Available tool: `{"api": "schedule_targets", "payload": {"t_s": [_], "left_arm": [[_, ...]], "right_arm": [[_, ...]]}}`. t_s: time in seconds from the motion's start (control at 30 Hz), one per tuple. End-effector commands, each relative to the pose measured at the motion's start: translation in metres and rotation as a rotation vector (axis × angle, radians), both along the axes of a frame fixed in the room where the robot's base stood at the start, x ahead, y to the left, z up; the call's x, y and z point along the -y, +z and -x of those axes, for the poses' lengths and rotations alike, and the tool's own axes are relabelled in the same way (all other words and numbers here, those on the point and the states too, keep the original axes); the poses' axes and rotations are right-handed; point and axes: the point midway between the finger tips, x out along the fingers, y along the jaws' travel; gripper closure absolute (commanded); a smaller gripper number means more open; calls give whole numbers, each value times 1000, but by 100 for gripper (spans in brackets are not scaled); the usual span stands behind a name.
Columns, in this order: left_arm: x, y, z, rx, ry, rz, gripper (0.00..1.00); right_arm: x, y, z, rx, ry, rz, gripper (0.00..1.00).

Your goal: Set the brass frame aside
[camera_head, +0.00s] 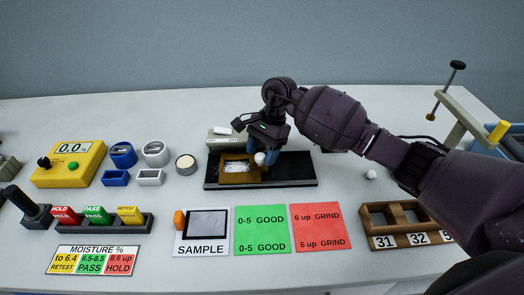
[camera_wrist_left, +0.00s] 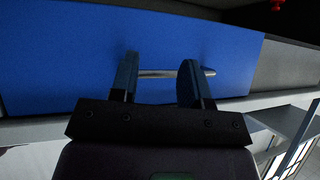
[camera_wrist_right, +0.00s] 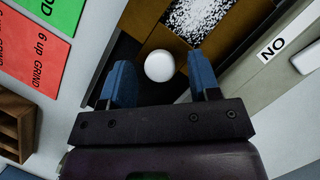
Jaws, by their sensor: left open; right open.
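The brass frame (camera_head: 238,179) lies on a black board (camera_head: 290,170) in the middle of the table, around a white speckled patch. A round white knob (camera_wrist_right: 159,66) shows at the edge of the brass frame (camera_wrist_right: 140,20) in the right wrist view. My right gripper (camera_head: 262,154) is over the frame's right side, fingers pointing down. Its jaws (camera_wrist_right: 159,70) are open, with one blue finger on each side of the knob; I cannot tell whether they touch it. My left gripper (camera_wrist_left: 158,62) is open in front of a blue panel (camera_wrist_left: 60,60) with a metal bar handle, away from the table.
A gauge labelled NO (camera_wrist_right: 285,40) stands close behind the board. In front lie the SAMPLE card (camera_head: 202,249), a green card (camera_head: 262,231) and a red card (camera_head: 320,228). A wooden rack (camera_head: 408,241) is at right, a yellow meter (camera_head: 70,165) at left.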

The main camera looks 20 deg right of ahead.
Motion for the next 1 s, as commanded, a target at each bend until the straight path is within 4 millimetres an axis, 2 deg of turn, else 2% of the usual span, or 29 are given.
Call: {"api": "schedule_targets", "payload": {"t_s": [0.23, 0.6, 0.83, 1.0], "left_arm": [[0, 0, 0, -1, 0, 0, 57], [0, -2, 3, -7, 2, 0, 57], [-1, -4, 6, -13, 4, 1, 57], [0, -7, 7, -17, 5, 1, 57]], "right_arm": [[0, -1, 0, 0, 0, 0, 44], [0, 0, 0, 0, 0, 0, 99], [4, -1, 1, 0, -1, 0, 100], [29, -2, 7, -1, -3, 3, 100]]}}
